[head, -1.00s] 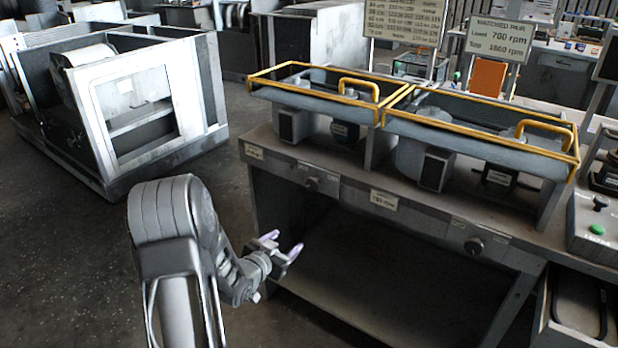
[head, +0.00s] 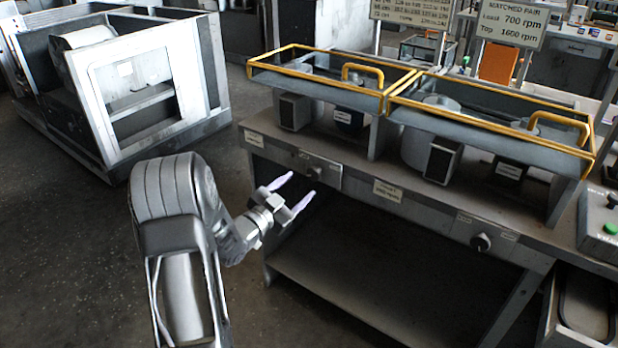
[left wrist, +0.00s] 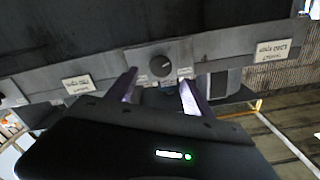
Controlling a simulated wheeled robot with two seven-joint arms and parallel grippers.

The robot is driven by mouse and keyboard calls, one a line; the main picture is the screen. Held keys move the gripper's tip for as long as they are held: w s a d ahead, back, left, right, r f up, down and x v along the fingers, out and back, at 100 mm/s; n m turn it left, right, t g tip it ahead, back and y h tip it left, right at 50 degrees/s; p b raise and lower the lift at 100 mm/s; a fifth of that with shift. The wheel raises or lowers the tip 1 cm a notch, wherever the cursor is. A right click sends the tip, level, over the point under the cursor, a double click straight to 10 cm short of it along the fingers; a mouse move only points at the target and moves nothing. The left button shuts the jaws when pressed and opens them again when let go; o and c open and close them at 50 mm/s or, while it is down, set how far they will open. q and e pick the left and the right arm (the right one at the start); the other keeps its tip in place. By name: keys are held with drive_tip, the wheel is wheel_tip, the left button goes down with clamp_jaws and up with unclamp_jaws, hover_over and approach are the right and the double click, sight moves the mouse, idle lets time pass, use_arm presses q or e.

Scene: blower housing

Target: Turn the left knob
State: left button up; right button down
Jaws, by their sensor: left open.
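The left knob (head: 314,172) is a small dark round knob on the front panel of the bench (head: 385,215), under the left blower. In the left wrist view the knob (left wrist: 161,66) shows above and between the fingertips, with a pointer line on its face. My left gripper (head: 290,192) is open and empty, just left of and below the knob in the head view, apart from it. In the left wrist view its two fingers (left wrist: 158,88) point up toward the panel. A second knob (head: 481,242) sits on the panel at the right. My right gripper is not seen.
Two yellow-framed guards (head: 490,115) cover blowers on the bench top. A sign (head: 506,22) reads 700 rpm and 1600 rpm. A control box with a green button (head: 610,228) is at the right edge. A large open metal housing (head: 130,90) stands at the left; the floor between is clear.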

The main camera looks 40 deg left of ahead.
sight(312, 175)
use_arm(q)
drive_tip(key=w, duration=0.6)
drive_tip(key=shift+a, duration=0.1)
drive_tip(key=shift+c, duration=0.3)
drive_tip(key=shift+s, duration=0.1)
clamp_jaws()
drive_tip(key=shift+n, duration=0.4)
